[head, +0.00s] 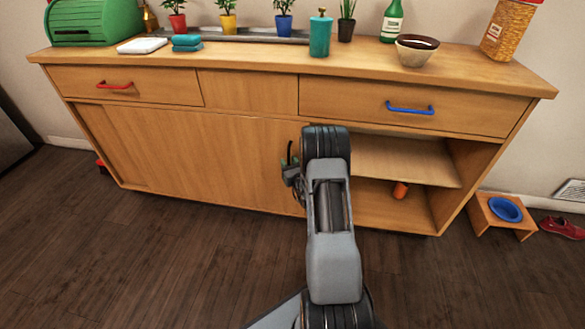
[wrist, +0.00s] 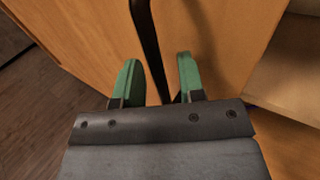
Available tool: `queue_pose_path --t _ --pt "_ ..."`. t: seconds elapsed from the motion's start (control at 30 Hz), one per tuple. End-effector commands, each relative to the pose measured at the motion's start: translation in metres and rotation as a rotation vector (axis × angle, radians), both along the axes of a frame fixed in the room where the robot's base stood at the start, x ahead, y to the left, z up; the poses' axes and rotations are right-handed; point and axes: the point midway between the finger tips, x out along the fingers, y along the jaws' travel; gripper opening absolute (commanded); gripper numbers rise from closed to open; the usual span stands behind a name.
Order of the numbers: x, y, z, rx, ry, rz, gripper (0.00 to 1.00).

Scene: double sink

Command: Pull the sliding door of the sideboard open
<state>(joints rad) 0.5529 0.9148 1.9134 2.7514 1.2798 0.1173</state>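The wooden sideboard (head: 250,90) stands against the wall. Its sliding door (head: 205,155) is a plain wood panel over the left and middle front. The right-hand section is uncovered and shows a shelf (head: 405,160). In the wrist view a dark upright handle (wrist: 145,40) runs along the door (wrist: 215,45). My gripper (wrist: 158,70) has its two green fingers apart, one on each side of the handle, with visible gaps. In the head view my gripper (head: 291,165) is at the door's right edge, partly hidden by my arm.
Drawers with a red handle (head: 115,85) and a blue handle (head: 410,108) sit above. An orange item (head: 400,190) lies in the uncovered section. The floor in front is clear.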

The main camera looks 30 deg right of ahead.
Motion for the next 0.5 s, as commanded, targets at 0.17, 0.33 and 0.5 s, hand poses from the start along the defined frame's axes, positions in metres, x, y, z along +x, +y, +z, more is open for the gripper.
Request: queue_pose_path --t 0.17,0.33,0.5 --pt "-0.021 0.003 0.002 0.003 0.003 -0.002 0.36" --pt "-0.056 0.009 0.003 0.004 0.003 -0.004 0.36" --pt "-0.089 0.015 0.002 0.003 0.004 -0.003 0.36"
